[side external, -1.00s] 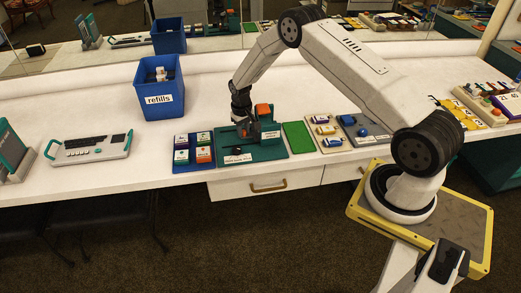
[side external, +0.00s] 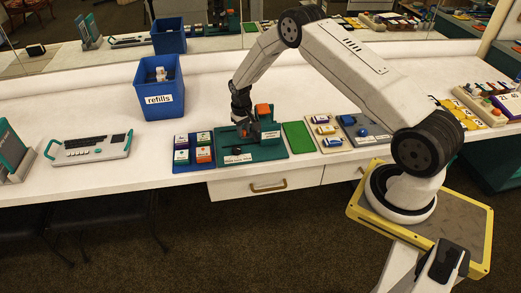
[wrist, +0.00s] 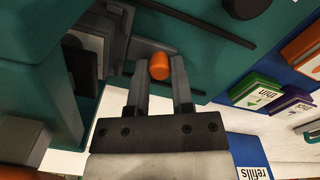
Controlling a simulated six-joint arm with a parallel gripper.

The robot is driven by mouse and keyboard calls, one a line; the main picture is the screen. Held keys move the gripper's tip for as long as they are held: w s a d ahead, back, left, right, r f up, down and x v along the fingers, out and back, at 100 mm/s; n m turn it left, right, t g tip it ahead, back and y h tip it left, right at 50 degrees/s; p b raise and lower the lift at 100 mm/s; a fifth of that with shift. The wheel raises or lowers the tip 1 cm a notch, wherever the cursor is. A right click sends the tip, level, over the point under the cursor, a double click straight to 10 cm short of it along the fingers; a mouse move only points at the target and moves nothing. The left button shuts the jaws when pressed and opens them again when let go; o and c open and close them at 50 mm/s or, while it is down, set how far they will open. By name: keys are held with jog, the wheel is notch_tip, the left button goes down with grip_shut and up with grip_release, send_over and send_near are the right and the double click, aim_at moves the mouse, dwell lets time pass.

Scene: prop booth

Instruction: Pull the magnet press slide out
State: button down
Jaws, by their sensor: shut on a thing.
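My gripper (side external: 243,129) reaches down at the press. In the wrist view my gripper (wrist: 160,82) has a finger on each side of the knob and is shut on it. In the side view the arm and press parts hide most of the slide and knob.
A blue tray of labelled packs (side external: 177,166) stands left of the press. A green mat (side external: 298,137) lies to its right. A blue refills bin (side external: 146,103) stands behind left. A grey keyed device (side external: 70,156) lies far left. The table between is clear.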

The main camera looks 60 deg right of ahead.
aim_at(231, 138)
jog(key=shift+w+a, duration=1.65)
jog(key=shift+w, duration=0.05)
jog(key=shift+c, duration=2.4)
grip_release()
jog(key=shift+r, duration=0.1)
notch_tip(231, 138, up, 8)
jog(key=shift+f, duration=0.2)
jog(key=shift+a, duration=0.1)
